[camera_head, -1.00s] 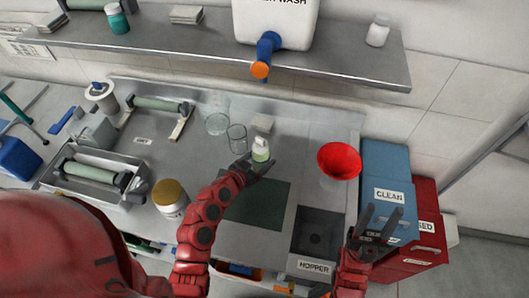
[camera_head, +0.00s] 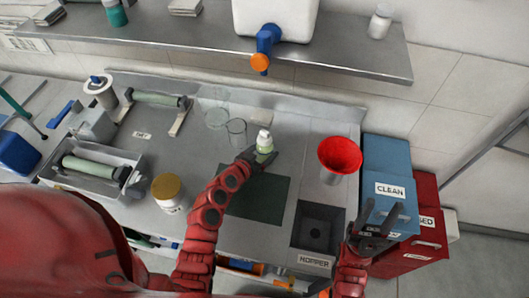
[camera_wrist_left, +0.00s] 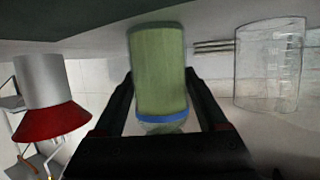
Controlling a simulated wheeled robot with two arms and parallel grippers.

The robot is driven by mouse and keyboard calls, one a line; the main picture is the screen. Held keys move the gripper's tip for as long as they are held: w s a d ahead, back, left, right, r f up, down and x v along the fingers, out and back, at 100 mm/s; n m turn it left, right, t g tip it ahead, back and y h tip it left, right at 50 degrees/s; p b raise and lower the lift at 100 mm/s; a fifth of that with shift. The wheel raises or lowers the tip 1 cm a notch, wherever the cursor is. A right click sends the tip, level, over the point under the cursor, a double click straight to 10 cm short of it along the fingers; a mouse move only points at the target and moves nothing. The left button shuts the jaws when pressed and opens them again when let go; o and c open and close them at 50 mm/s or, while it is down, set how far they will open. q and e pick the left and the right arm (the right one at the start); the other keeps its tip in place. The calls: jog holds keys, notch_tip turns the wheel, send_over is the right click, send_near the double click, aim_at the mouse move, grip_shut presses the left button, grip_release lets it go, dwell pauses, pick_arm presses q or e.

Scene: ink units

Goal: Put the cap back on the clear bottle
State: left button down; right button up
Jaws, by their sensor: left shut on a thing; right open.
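My left gripper (camera_head: 258,160) is shut on a small bottle (camera_head: 264,147) with a green body and a white top, over the back of the steel bench beyond the dark green mat. In the left wrist view this bottle (camera_wrist_left: 160,75) stands between the fingers, with a green label or content and a blue band. Its white top is hidden there. Whether its base touches the bench I cannot tell. My right gripper (camera_head: 380,212) is open and empty in front of the blue CLEAN bin. I cannot make out a separate loose cap.
Clear glass beakers (camera_head: 237,133) stand left of the held bottle; one shows in the wrist view (camera_wrist_left: 270,65). A red funnel (camera_head: 340,153) stands right. The dark mat (camera_head: 257,197), hopper opening (camera_head: 317,232) and yellow-lidded jar (camera_head: 170,195) lie nearer. The shelf (camera_head: 340,62) overhangs the back.

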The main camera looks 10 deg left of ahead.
pick_arm(q)
jog(key=shift+r, duration=0.15)
grip_release()
